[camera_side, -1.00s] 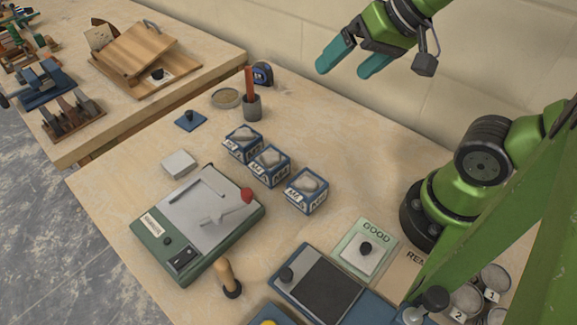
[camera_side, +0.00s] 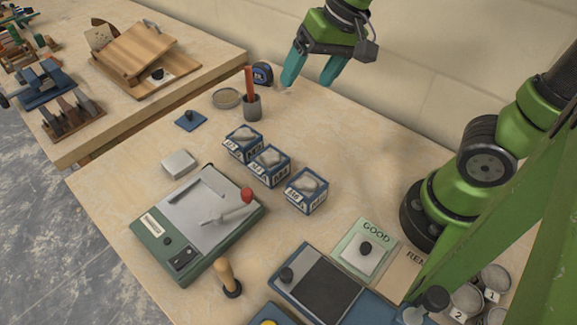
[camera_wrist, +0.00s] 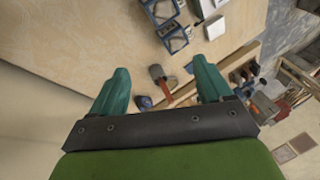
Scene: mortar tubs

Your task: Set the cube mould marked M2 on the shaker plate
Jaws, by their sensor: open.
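Three blue-framed cube moulds with grey fill stand in a row mid-table: a far one (camera_side: 243,140), a middle one (camera_side: 269,163) and a near one (camera_side: 306,188). Their white labels are too small to read surely, so I cannot tell which is M2. The shaker (camera_side: 155,250) is a green box; its grey plate (camera_side: 190,217) holds a dark bar and a red-knobbed lever, and no mould. My gripper (camera_side: 308,82) is open and empty, above the table's back edge, behind and right of the moulds. Two moulds show partly at the wrist view's top, including one (camera_wrist: 175,38).
A grey cup with a red stick (camera_side: 252,106), a tape measure (camera_side: 263,74) and a round dish (camera_side: 226,98) stand behind the moulds. A white block (camera_side: 179,163) lies beside the shaker. A wooden-handled tamper (camera_side: 228,278) and a GOOD pad (camera_side: 350,255) are nearer.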

